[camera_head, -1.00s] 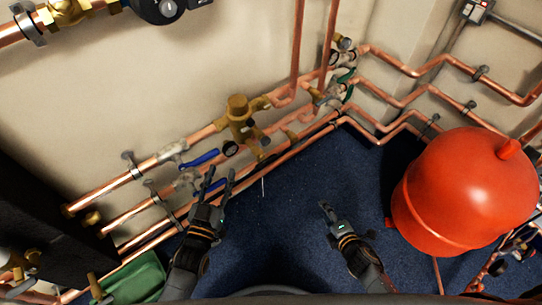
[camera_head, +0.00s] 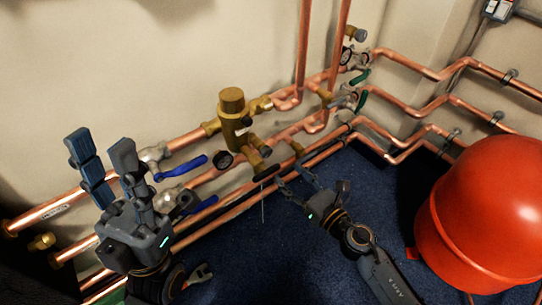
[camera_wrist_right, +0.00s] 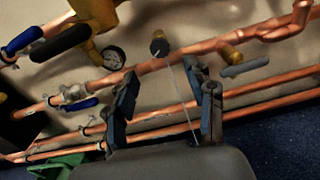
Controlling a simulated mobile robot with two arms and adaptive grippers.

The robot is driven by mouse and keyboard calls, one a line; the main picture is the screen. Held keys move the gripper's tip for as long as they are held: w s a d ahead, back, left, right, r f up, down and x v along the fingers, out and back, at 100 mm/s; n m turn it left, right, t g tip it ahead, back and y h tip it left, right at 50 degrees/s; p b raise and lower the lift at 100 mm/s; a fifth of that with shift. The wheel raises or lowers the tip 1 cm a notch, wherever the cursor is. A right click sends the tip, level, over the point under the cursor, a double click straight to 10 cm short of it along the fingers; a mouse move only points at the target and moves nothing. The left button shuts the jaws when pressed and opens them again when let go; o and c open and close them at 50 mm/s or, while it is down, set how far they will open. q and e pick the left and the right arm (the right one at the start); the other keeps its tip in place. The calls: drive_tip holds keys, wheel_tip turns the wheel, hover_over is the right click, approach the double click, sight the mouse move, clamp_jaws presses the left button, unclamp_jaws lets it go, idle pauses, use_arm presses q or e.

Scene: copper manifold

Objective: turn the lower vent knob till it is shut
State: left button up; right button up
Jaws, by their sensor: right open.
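A small dark knob (camera_head: 266,172) sits at the end of a brass fitting below the tall brass valve body (camera_head: 233,115). I take it for the lower vent knob, though I cannot be sure. It also shows in the right wrist view as a round dark knob (camera_wrist_right: 159,47), beyond the space between my fingers. My right gripper (camera_head: 294,178) is open and empty, just right of and below the knob, apart from it; its fingers also show in the wrist view (camera_wrist_right: 164,76). My left gripper (camera_head: 100,150) is open and empty at the left, raised in front of the pipes.
Copper pipes (camera_head: 205,178) run along the wall. A blue lever (camera_head: 181,167) and a pressure gauge (camera_head: 223,160) are left of the knob. A brass stub (camera_head: 297,148) is close to its right. A red tank (camera_head: 485,215) stands at the right.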

sight(269, 154)
drive_tip(key=x, duration=0.9)
clamp_jaws()
